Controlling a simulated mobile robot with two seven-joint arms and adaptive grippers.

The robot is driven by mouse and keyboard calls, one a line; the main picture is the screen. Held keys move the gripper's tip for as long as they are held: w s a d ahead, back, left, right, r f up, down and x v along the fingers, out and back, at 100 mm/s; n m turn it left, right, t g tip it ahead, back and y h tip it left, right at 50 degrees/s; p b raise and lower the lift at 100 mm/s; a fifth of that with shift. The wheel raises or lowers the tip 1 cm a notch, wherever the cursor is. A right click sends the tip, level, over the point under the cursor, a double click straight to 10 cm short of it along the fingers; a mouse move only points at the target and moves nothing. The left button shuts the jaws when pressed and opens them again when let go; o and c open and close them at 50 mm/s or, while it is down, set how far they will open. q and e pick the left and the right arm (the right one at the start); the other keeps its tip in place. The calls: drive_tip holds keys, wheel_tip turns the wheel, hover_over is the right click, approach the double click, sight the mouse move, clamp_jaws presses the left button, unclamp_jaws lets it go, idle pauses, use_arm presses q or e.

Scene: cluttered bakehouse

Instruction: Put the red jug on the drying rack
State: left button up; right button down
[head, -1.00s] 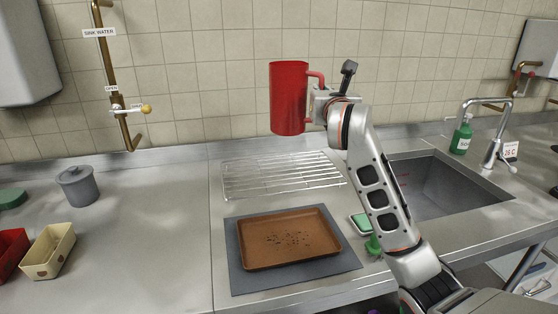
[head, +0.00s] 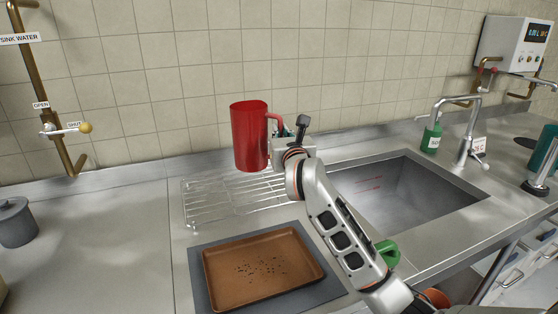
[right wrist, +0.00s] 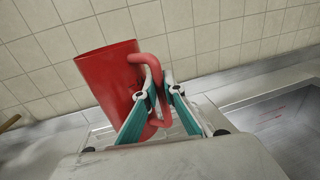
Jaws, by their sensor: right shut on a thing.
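The red jug (head: 250,136) is upright in the head view, at the back of the wire drying rack (head: 205,203). Its base is at or just above the rack's back part; I cannot tell whether it touches. My right gripper (head: 281,134) is on the jug's right side, shut on its handle. In the right wrist view, the teal-padded fingers (right wrist: 156,95) lie either side of the handle of the red jug (right wrist: 105,85). The rack's wires show only partly behind the fingers there. My left gripper is not in view.
A brown baking tray (head: 215,278) lies on a grey mat in front of the rack. The sink (head: 400,195) is right of my arm, with a tap (head: 462,125) and green bottle (head: 431,138) behind it. A grey lidded pot (head: 15,225) stands far left; the counter between is clear.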

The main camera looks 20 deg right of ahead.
wheel_tip(320, 180, down, 4)
drive_tip(key=shift+f, duration=0.1)
wheel_tip(320, 180, down, 4)
drive_tip(key=shift+b, duration=0.4)
drive_tip(key=shift+f, duration=0.2)
drive_tip(key=c, duration=2.1)
unclamp_jaws()
drive_tip(key=shift+c, duration=0.2)
drive_tip(key=shift+r, duration=0.1)
